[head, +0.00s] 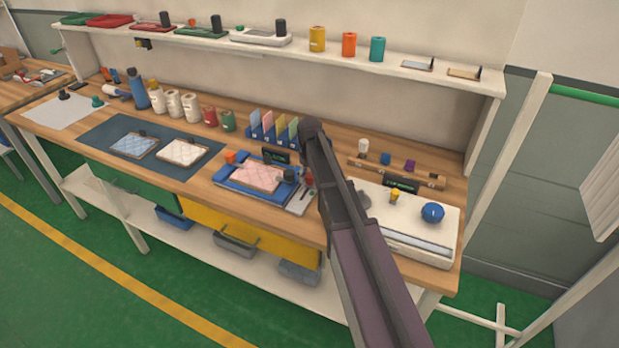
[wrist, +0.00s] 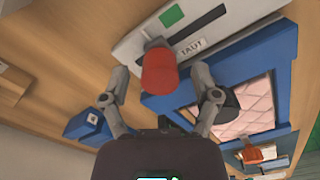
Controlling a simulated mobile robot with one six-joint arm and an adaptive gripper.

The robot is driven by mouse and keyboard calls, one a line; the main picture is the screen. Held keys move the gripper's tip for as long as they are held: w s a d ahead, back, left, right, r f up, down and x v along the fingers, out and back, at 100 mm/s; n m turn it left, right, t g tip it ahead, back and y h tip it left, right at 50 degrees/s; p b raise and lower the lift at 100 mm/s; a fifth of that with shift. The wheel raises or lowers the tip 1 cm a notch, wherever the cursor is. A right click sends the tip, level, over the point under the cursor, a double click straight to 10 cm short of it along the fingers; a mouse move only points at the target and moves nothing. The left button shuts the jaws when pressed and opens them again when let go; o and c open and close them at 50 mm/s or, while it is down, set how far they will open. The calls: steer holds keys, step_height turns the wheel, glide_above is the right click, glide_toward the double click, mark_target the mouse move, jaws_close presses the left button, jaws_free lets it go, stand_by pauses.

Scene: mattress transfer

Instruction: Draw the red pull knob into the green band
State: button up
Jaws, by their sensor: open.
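The red pull knob (wrist: 160,73) is in the middle of the wrist view, on a short grey stem by a light grey panel (wrist: 125,50). The panel has a dark slot, a "TAUT" label and a green band (wrist: 171,16) beyond the knob, toward the top of the picture. My gripper (wrist: 160,78) is open, with one finger on each side of the knob and visible gaps between. In the head view the panel (head: 299,203) is partly hidden by my arm.
Beside the panel is a blue frame (wrist: 262,58) holding a pink quilted pad (wrist: 246,105). In the head view, a white unit with a blue ball knob (head: 433,212) stands to the right. Blue, yellow and green upright cards (head: 275,128) stand behind the frame.

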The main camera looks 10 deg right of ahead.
jaws_close()
steer(key=shift+s+a, duration=0.45)
steer(key=shift+s, duration=0.2)
steer(key=shift+s+a, duration=0.4)
steer(key=shift+s, duration=0.2)
jaws_free()
steer(key=shift+w, duration=0.15)
